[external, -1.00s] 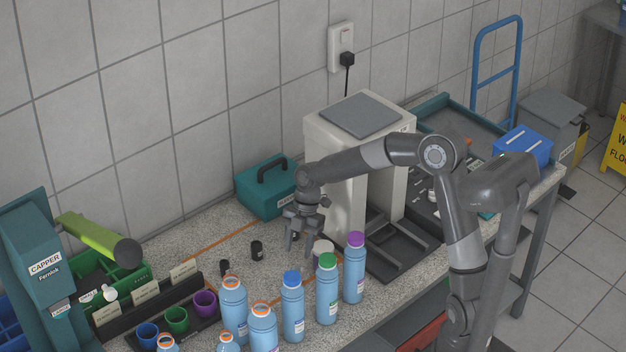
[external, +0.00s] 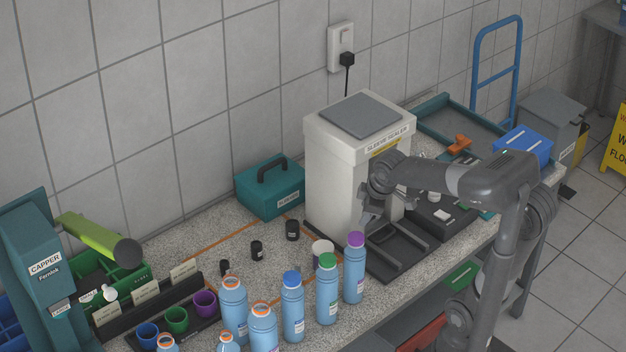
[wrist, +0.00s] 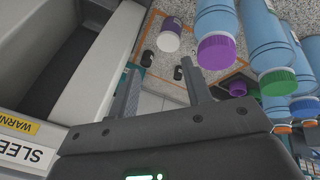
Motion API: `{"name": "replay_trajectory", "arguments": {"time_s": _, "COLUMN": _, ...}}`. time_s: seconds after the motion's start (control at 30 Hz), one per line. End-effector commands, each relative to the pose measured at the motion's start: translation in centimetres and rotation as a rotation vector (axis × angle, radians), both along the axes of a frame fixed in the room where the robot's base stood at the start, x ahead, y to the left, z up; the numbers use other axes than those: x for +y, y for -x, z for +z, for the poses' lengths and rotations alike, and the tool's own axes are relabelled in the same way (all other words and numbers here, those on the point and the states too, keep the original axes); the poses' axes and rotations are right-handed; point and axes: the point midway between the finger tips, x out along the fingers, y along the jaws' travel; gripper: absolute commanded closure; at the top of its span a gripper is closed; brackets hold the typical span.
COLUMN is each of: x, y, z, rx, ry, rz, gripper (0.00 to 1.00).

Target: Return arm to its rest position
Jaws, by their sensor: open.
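My gripper (external: 378,220) is open and empty in front of the sleeve sealer (external: 345,170), above the sealer's dark base tray (external: 400,255). In the wrist view its two fingers (wrist: 162,95) are spread apart with nothing between them. The sealer's pale wall (wrist: 90,75) fills the left of that view. Whether the gripper touches the sealer cannot be told from the external view.
Blue bottles with purple (external: 355,270), green (external: 327,290) and blue (external: 292,305) caps stand near the front edge. A teal case (external: 270,187) stands against the wall.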

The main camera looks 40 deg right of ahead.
Motion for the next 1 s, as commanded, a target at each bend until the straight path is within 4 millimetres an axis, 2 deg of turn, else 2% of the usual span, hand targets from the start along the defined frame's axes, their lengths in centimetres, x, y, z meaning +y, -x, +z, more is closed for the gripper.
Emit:
{"name": "replay_trajectory", "arguments": {"time_s": 0.13, "x": -1.5, "y": 4.0, "z": 0.9, "rx": -0.054, "ry": -0.084, "rz": -0.193, "gripper": 0.55}}
{"name": "replay_trajectory", "arguments": {"time_s": 0.3, "x": -2.7, "y": 8.8, "z": 0.6, "rx": -0.082, "ry": -0.208, "rz": -0.420, "gripper": 0.55}}
{"name": "replay_trajectory", "arguments": {"time_s": 0.5, "x": -3.5, "y": 12.2, "z": -0.3, "rx": -0.089, "ry": -0.313, "rz": -0.592, "gripper": 0.55}}
{"name": "replay_trajectory", "arguments": {"time_s": 0.63, "x": -3.6, "y": 13.0, "z": -0.6, "rx": -0.090, "ry": -0.339, "rz": -0.633, "gripper": 0.55}}
{"name": "replay_trajectory", "arguments": {"time_s": 1.0, "x": -3.6, "y": 13.0, "z": -0.6, "rx": -0.089, "ry": -0.340, "rz": -0.634, "gripper": 0.55}}
